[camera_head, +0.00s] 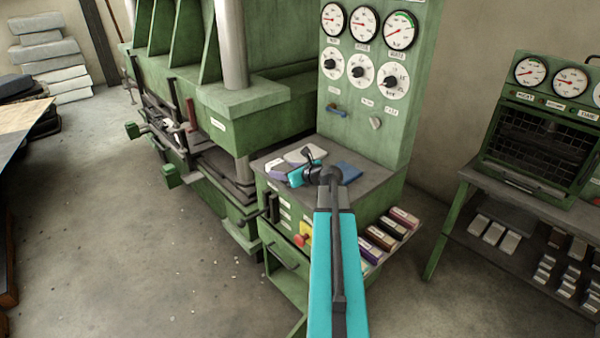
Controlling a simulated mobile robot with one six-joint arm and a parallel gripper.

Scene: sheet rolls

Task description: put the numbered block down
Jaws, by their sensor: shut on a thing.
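A small pale block with a purple side (277,166) is at the left end of the grey cabinet top (375,185). It looks like the numbered block, but no number can be read at this size. My gripper (290,174) is just right of it, low over the cabinet top, and is shut on it. The fingertips are small and partly hidden by my wrist. I cannot tell whether the block touches the surface.
A pale rounded piece (306,155) and a blue pad (348,171) lie on the same top. The gauge panel (370,70) rises behind. The green press (250,105) stands left. Several coloured blocks sit on a side rack (392,232) at right.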

